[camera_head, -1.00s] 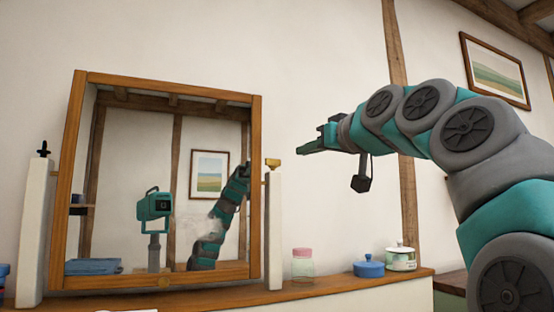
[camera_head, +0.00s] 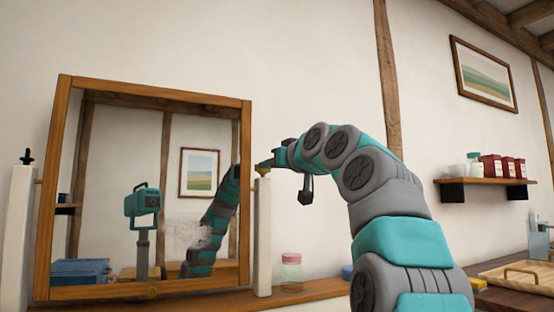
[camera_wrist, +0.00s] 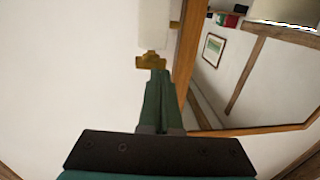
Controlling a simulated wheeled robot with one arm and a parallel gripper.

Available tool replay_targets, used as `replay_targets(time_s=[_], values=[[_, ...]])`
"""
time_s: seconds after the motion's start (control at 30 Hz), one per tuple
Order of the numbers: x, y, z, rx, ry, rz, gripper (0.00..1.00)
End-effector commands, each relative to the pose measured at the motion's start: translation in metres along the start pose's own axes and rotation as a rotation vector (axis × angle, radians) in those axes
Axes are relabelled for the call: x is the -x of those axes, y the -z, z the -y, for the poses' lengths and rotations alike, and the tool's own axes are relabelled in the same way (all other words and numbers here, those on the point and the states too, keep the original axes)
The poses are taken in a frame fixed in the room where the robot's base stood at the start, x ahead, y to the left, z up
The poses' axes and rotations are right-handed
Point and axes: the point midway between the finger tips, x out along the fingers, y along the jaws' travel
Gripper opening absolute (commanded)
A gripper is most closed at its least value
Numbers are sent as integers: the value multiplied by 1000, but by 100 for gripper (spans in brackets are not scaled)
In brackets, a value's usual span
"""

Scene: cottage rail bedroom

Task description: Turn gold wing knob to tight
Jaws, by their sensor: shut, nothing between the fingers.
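The gold wing knob (camera_head: 264,164) sits on top of the white right-hand post (camera_head: 262,235) of a wood-framed mirror (camera_head: 247,200). In the wrist view the gold wing knob (camera_wrist: 148,62) shows at the end of the white post (camera_wrist: 154,25), just beyond my fingertips. My gripper (camera_head: 275,160) is shut and empty. Its green fingers (camera_wrist: 157,78) point at the knob and are very close to it; I cannot tell whether they touch. The tips overlap part of the knob in the head view.
A black knob (camera_head: 27,157) tops the white left post (camera_head: 20,230). A pink-lidded jar (camera_head: 291,272) stands on the wooden ledge (camera_head: 322,290) right of the mirror. A wall shelf (camera_head: 497,182) with red boxes is at the right. The mirror frame lies close beside my fingers.

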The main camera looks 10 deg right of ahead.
Motion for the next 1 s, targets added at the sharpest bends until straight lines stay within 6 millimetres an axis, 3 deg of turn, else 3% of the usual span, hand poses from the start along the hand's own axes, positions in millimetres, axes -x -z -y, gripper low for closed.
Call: replay_targets(time_s=[0.2,1.0], values=[[-18,-1,-1,-1,0,3,0],[-31,2,6,1,1,-5,0]])
